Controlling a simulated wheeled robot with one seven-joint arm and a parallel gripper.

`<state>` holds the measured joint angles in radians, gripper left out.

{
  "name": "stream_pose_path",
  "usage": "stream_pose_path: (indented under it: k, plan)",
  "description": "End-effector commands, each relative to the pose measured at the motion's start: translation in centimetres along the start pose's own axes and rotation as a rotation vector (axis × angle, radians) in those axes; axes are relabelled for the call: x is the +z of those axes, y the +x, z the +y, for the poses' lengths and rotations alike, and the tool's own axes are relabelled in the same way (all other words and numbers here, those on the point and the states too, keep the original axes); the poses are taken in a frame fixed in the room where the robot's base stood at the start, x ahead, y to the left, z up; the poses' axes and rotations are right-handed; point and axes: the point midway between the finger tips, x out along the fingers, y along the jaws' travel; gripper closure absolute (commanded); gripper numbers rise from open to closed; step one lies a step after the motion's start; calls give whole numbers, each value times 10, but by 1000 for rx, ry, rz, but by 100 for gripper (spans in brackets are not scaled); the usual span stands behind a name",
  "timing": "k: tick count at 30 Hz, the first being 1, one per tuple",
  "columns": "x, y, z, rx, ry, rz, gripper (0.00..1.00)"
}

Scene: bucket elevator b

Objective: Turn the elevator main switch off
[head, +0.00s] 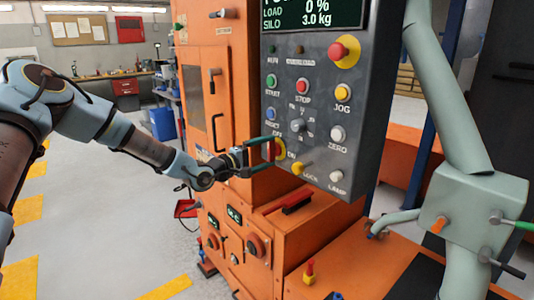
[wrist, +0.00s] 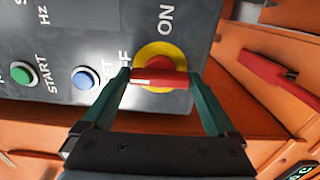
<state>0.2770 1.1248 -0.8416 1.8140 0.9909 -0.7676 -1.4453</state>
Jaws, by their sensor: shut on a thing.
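The main switch (wrist: 158,76) is a red handle on a round yellow plate on the grey control panel. OFF and ON are printed beside the plate, and OFF is partly covered by a finger. My gripper (head: 262,152) is at the lower left of the panel, with its green fingers on either side of the red handle. In the wrist view my gripper (wrist: 158,80) is shut on the handle, which lies crosswise between the fingertips. The yellow plate also shows in the head view (head: 280,147). I cannot tell which label the handle points at.
The blue reset button (wrist: 86,78) and green start button (wrist: 21,73) are close to the switch. A yellow lock knob (head: 298,169) sits below right. A red handle (head: 297,197) on the orange cabinet is under the panel. Open floor lies at the left.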

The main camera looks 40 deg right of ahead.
Motion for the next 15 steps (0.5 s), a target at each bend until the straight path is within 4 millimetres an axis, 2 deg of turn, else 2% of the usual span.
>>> stream_pose_path:
  k: [3,4,6,15]
  plan:
    - [-1,-1,-1,-2,-4,2,63]
    - [-1,-1,-2,-2,-4,2,5]
    - [-1,-1,-1,-2,-4,2,0]
    - [-1,-5,-1,-1,-1,2,0]
